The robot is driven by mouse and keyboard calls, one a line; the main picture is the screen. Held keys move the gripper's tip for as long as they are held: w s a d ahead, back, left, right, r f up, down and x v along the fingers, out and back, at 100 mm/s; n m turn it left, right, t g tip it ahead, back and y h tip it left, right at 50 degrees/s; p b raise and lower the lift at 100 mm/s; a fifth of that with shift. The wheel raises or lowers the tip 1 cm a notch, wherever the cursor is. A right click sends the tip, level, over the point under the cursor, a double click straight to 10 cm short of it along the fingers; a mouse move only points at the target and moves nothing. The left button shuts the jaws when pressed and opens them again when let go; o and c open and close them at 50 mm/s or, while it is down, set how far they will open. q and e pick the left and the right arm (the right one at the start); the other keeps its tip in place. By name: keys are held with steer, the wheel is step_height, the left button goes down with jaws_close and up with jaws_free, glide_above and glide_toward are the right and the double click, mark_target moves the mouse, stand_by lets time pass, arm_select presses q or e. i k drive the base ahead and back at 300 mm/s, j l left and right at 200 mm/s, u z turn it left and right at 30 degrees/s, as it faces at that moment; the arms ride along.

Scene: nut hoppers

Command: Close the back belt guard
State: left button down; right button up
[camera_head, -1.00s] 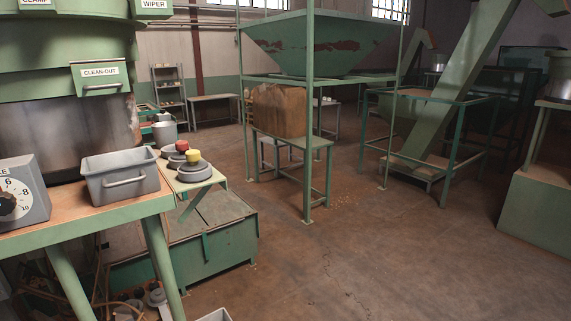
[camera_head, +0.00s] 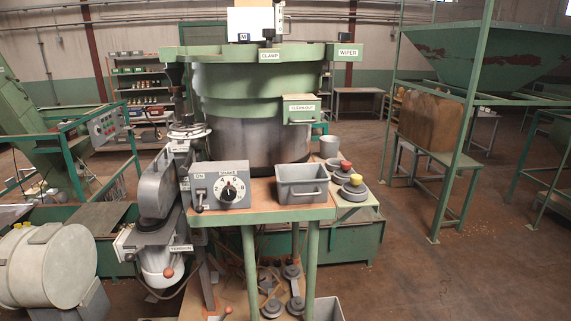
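A grey, rounded, upright cover (camera_head: 153,188) that looks like a belt guard stands left of the dial box, on the left side of the green sifter machine (camera_head: 250,100). Whether it is the back guard, and whether it is open or shut, I cannot tell. A motor (camera_head: 162,265) and a plate labelled TENSION (camera_head: 181,248) sit below it. Neither of my grippers shows in this view.
A grey control box with a dial (camera_head: 222,187) and a grey bin (camera_head: 301,184) stand on the front stand. A large pale drum (camera_head: 45,265) is at lower left. Weights on rods (camera_head: 292,290) stand low under the stand. Open floor (camera_head: 450,270) lies right.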

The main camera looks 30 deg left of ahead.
mark_target(158, 186)
steer(key=k+j+u, duration=0.1)
steer(key=u, duration=1.65)
